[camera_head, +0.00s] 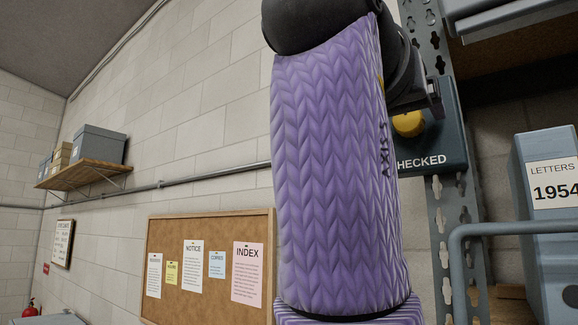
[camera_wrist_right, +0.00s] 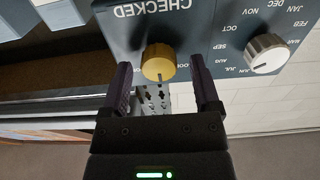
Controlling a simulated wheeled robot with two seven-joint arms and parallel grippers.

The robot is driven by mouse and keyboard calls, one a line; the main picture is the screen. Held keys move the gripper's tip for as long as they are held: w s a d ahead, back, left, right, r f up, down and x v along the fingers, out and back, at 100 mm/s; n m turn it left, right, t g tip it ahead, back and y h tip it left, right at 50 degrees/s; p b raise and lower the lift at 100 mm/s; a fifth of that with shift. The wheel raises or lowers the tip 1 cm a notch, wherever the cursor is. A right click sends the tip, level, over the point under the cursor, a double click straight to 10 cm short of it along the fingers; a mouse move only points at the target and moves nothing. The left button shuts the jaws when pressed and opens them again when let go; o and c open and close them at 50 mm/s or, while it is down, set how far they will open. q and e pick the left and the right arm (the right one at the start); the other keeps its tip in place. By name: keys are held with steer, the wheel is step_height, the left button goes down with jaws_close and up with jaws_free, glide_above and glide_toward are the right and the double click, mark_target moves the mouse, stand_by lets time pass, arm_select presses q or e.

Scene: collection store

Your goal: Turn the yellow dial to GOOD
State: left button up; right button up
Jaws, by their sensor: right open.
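The yellow dial (camera_head: 408,124) shows in the head view at the right edge of my arm, on a dark panel (camera_head: 440,130) lettered "CHECKED", partly hidden by my arm. In the right wrist view the yellow dial (camera_wrist_right: 159,62) sits between the fingers of my right gripper (camera_wrist_right: 162,82), which is open with a gap on both sides. The dial has a dark pointer mark on its face. The lettering around it is upside down and mostly hidden or too small to read. My right gripper (camera_head: 436,92) is only partly seen in the head view. My left gripper is not in view.
A silver dial (camera_wrist_right: 266,53) ringed with month names is on the same panel, right of the yellow one in the wrist view. A metal shelf post (camera_head: 447,250) carries the panel. A grey file box (camera_head: 545,260) stands at right. A notice board (camera_head: 208,220) hangs behind.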

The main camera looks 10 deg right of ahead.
jaws_close()
steer(key=shift+n, duration=0.3)
steer(key=n+b, duration=0.1)
steer(key=n, duration=0.3)
steer(key=shift+n, duration=0.3)
steer(key=shift+a+n+b, duration=0.1)
steer(key=shift+n+b, duration=0.3)
steer(key=shift+n, duration=1.9)
jaws_free()
